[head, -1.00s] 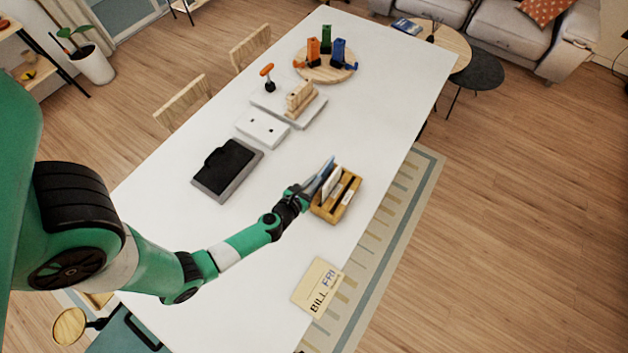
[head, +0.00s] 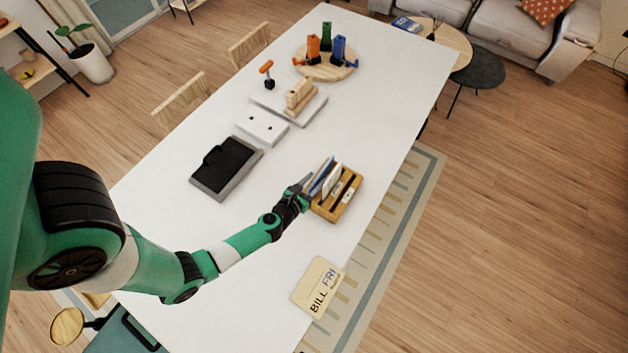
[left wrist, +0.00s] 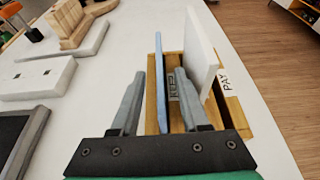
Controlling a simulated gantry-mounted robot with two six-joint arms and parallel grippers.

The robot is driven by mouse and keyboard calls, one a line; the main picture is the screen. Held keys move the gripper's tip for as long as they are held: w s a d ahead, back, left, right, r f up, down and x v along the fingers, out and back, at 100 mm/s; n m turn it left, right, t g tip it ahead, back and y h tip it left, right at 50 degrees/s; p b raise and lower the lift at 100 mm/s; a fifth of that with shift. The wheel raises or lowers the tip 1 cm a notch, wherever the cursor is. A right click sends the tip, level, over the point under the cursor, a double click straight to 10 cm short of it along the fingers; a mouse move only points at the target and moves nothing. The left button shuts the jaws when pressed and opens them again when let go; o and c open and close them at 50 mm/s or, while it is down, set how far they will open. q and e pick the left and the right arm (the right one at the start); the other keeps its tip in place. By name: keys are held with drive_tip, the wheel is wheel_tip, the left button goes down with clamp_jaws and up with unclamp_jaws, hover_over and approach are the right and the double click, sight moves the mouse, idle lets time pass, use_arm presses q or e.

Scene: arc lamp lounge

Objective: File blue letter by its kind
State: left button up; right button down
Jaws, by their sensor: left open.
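The blue letter (head: 320,176) stands on edge in a slot of the wooden letter sorter (head: 347,206). It also shows edge-on in the left wrist view (left wrist: 161,88). A white letter (head: 332,181) stands in the sorter beside it, to its right in the wrist view (left wrist: 201,58). My left gripper (head: 306,184) is at the sorter's left side. In the wrist view its open fingers (left wrist: 161,92) are on either side of the blue letter, with gaps visible. A slot label reads PAY; another label between the fingers is partly hidden. My right gripper is not in view.
A card reading BILL FRI (head: 319,288) lies at the table's near right edge. A black-topped grey tray (head: 226,167), a white block (head: 262,127) and a wooden piece on a plate (head: 300,95) are farther left and back. The table between is clear.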

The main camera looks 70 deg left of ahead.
use_arm(q)
drive_tip(key=v, duration=1.1)
drive_tip(key=shift+s+d+r+p, duration=0.15)
drive_tip(key=shift+d+r+p, duration=0.05)
drive_tip(key=shift+p, duration=0.15)
